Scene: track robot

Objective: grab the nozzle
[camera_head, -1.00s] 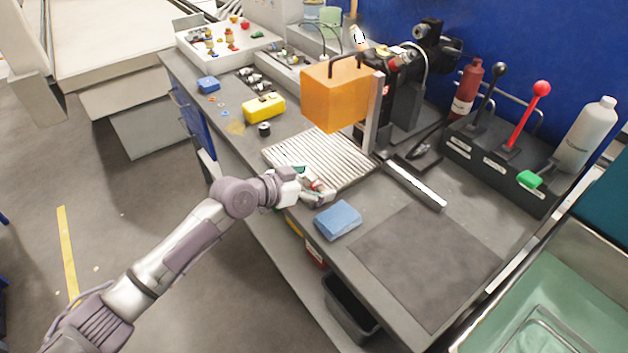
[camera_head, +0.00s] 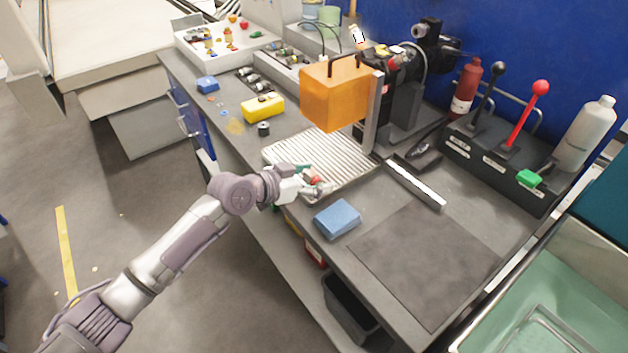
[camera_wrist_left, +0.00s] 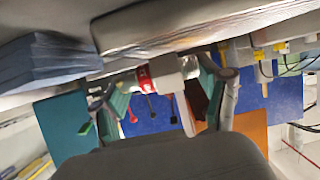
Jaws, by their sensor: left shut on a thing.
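The nozzle (camera_wrist_left: 170,74), with a red band and a pale metallic body, sits between the fingers of my left gripper (camera_wrist_left: 165,95) in the left wrist view. The fingers have green pads and are shut on it. In the head view my left gripper (camera_head: 316,182) is at the front edge of the ribbed metal plate (camera_head: 335,155). The nozzle's red part (camera_head: 314,177) shows between the fingers there, the rest mostly hidden. I cannot tell how far the nozzle is above the plate. My right gripper is not in view.
A blue sponge-like block (camera_head: 338,219) lies just right of the gripper. A yellow case (camera_head: 263,107) lies at the left. The dark mat (camera_head: 425,265) at the front right is clear.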

